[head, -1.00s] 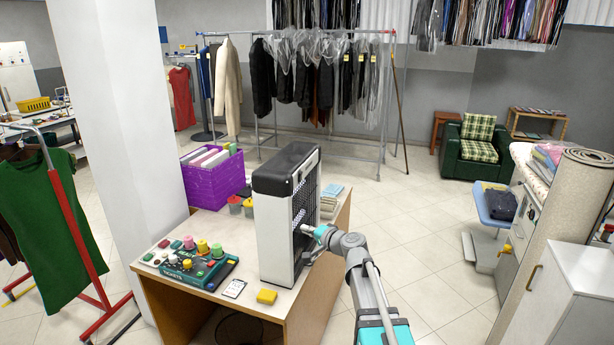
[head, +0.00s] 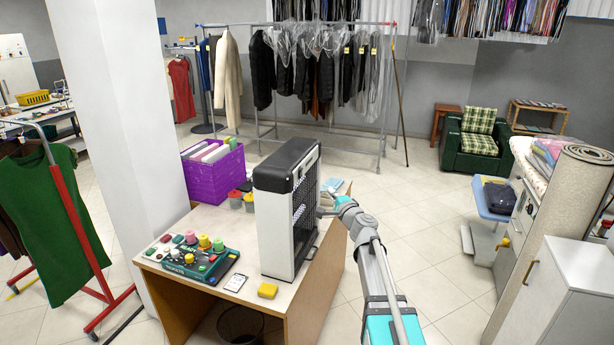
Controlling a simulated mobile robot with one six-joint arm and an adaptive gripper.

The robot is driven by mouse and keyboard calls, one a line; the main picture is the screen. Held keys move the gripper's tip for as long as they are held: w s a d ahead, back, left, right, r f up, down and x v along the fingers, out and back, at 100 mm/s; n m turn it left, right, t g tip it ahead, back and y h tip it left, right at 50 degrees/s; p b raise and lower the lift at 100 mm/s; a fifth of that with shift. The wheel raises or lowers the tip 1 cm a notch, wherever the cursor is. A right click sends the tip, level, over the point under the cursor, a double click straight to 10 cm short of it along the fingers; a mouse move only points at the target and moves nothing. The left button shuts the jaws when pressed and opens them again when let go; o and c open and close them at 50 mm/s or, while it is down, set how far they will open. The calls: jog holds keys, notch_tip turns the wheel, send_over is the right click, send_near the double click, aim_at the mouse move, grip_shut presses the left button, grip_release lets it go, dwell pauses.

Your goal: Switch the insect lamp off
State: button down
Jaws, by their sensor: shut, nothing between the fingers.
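The insect lamp (head: 274,220) is a tall white box with a black top and a dark grille on its right face. It stands upright on the right part of the wooden desk (head: 214,302). The inside behind the grille looks dark, and I cannot make out a switch. My gripper (head: 322,211) is at the lamp's right side, close to the grille and the frame edge. It is shut and holds nothing. Its fingertips are small and partly hidden, so I cannot tell whether they touch the lamp.
A purple crate (head: 213,173) stands behind. Open floor lies right of the desk; a white cabinet (head: 572,290) stands far right.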

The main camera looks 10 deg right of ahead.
jog(key=shift+w, duration=0.1)
send_near(302, 171)
jog(key=w+d, duration=0.2)
jog(key=w, duration=0.4)
jog(key=shift+w+a+r+p, duration=0.1)
jog(key=shift+w+a+p, duration=0.25)
jog(key=shift+a, duration=0.45)
jog(key=shift+w+a+p, duration=0.3)
jog(key=shift+w+a, duration=0.05)
jog(key=shift+a, duration=0.45)
jog(key=shift+a, duration=0.1)
jog(key=shift+w+a+r, duration=0.15)
